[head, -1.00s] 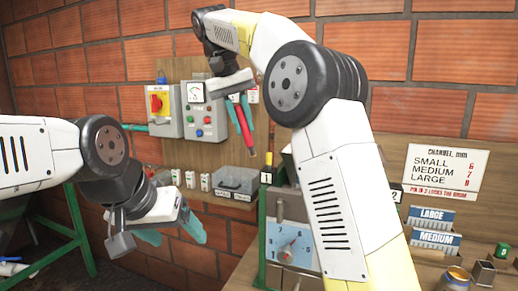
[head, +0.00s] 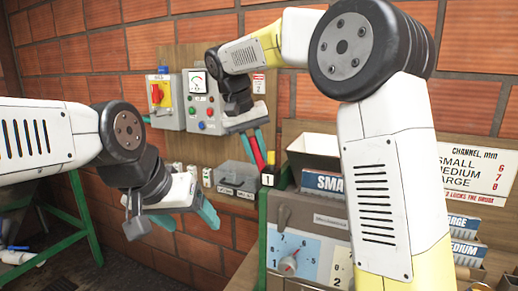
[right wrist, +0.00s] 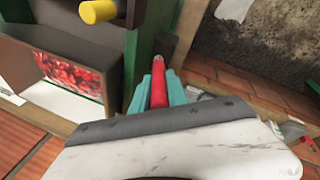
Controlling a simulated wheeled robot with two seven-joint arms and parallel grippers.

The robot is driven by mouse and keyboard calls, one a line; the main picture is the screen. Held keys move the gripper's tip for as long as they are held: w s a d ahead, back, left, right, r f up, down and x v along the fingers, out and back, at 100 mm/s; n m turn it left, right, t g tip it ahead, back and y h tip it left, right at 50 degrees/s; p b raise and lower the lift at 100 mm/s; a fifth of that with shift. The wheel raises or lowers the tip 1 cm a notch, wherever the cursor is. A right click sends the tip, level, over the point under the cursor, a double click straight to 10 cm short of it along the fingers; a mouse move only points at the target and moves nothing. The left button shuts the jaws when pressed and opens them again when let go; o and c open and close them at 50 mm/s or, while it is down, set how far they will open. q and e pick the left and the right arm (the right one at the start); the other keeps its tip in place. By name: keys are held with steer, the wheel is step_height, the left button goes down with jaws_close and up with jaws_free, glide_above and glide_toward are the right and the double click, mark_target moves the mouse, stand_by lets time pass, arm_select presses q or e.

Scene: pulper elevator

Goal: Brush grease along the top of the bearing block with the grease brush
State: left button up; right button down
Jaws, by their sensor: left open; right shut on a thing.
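My right gripper (head: 258,150) is shut on the red handle of the grease brush (head: 258,152), in front of the wall board. In the right wrist view the red handle (right wrist: 160,88) lies between the teal fingers and points away from the palm, with a small grey end. Its bristles cannot be made out. My left gripper (head: 188,218) is open and empty at lower left, its teal fingers apart. I cannot pick out the bearing block with certainty in either view.
A control box (head: 203,95) and a switch box (head: 163,105) hang on the board. A clear-lidded bin (head: 237,178) sits below them. A dial panel (head: 292,252) and a SMALL bin (head: 322,183) stand right. The right wrist view shows a yellow cylinder (right wrist: 98,11) and a red-berry picture (right wrist: 70,82).

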mark_target(260, 169)
steer(key=shift+f, duration=2.3)
steer(key=shift+f, duration=0.55)
steer(key=shift+w+d, duration=0.25)
steer(key=shift+w, duration=0.25)
steer(key=shift+w+d, duration=0.2)
steer(key=shift+w, duration=0.25)
steer(key=shift+w+d, duration=0.2)
steer(key=shift+w, duration=0.3)
steer(key=shift+w+d, duration=0.15)
steer(key=shift+w, duration=0.3)
steer(key=shift+w, duration=0.15)
